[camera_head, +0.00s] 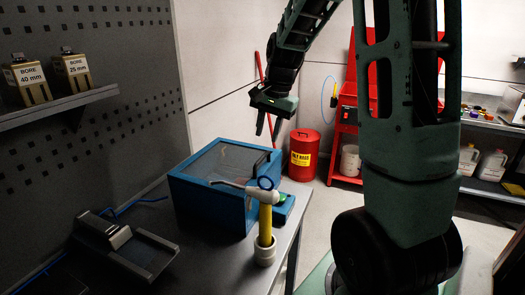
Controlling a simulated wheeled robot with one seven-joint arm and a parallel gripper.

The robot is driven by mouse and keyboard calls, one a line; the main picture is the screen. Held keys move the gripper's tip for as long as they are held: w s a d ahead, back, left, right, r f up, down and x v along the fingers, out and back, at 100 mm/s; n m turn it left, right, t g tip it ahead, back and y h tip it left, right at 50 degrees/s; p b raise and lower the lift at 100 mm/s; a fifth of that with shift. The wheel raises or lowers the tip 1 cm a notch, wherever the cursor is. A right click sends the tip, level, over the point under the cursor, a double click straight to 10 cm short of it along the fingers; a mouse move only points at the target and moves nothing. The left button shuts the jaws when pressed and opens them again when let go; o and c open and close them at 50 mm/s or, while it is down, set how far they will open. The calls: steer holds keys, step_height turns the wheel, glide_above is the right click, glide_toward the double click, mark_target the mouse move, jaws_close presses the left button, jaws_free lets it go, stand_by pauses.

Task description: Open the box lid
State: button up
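The blue box (205,204) stands on the dark workbench, near its right edge. Its lid (228,165) is a dark, see-through panel in a blue frame; it appears closed on top of the box. My gripper (268,133) hangs above and behind the box's right back corner, fingers pointing down. The two fingers are apart with a gap between them, and nothing shows in the gap. The gripper looks clear of the lid, though its exact distance is hard to tell.
A hammer with a yellow handle (265,222) stands upright in a white cup (264,252) before the box; its head overlaps the box in view. A small blue device (285,208) sits at the box's right. A dark metal fixture (125,250) lies left. A red drum (304,155) stands behind.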

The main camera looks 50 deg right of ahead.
mark_target(262, 158)
steer(key=f, duration=0.2)
steer(key=w+f, duration=0.1)
steer(key=f, duration=0.4)
steer(key=shift+w+a+f+p, duration=0.15)
steer(key=shift+a+p, duration=0.1)
steer(key=shift+p, duration=0.05)
jaws_close()
